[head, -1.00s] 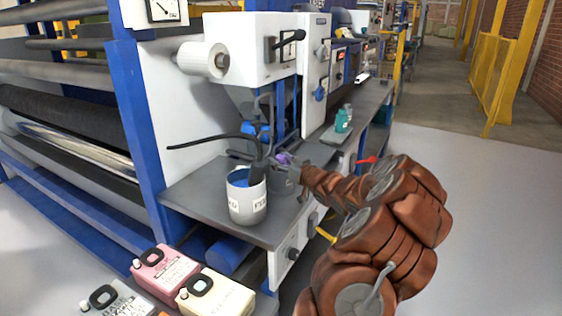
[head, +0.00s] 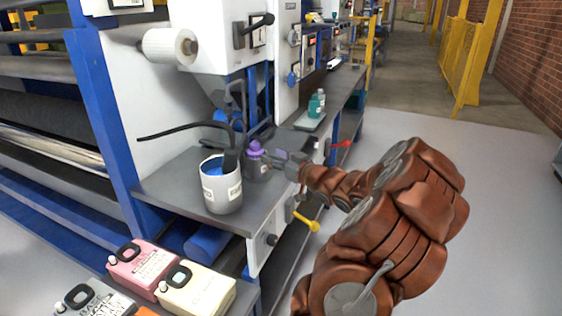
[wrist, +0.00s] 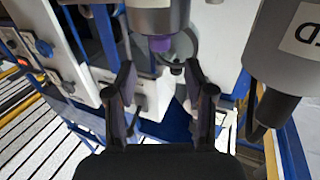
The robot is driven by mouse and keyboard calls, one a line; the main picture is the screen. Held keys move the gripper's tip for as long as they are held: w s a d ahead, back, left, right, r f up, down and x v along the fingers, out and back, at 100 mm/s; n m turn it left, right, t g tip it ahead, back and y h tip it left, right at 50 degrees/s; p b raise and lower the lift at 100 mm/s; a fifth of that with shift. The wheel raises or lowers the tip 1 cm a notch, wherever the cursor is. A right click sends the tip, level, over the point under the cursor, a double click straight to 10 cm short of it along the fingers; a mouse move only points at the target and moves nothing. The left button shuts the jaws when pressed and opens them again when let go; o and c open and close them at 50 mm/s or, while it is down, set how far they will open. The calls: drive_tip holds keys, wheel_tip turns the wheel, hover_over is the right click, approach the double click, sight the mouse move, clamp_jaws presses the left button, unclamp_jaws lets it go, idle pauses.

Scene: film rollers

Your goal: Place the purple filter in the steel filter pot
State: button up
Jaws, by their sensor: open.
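The purple filter (head: 255,149) sits in the mouth of the small grey steel filter pot (head: 258,168), with its knobbed top standing above the rim. How deep it sits is hidden. The pot stands on the grey machine shelf, just behind the larger bucket. In the wrist view, which looks upside down, the purple filter (wrist: 160,44) pokes out of the steel pot (wrist: 158,17). My gripper (head: 277,160) is right of the pot in the head view. In the wrist view my gripper (wrist: 161,72) is open and empty, its fingers apart from the filter.
A larger grey bucket (head: 221,193) with blue contents and a dark hose stands in front of the pot. Pink (head: 142,265) and cream (head: 196,292) jugs stand at the lower left. Teal bottles (head: 316,105) stand farther back. Open floor lies to the right.

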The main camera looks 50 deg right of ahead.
drive_tip(key=shift+s+a, duration=0.1)
drive_tip(key=shift+s, duration=1.3)
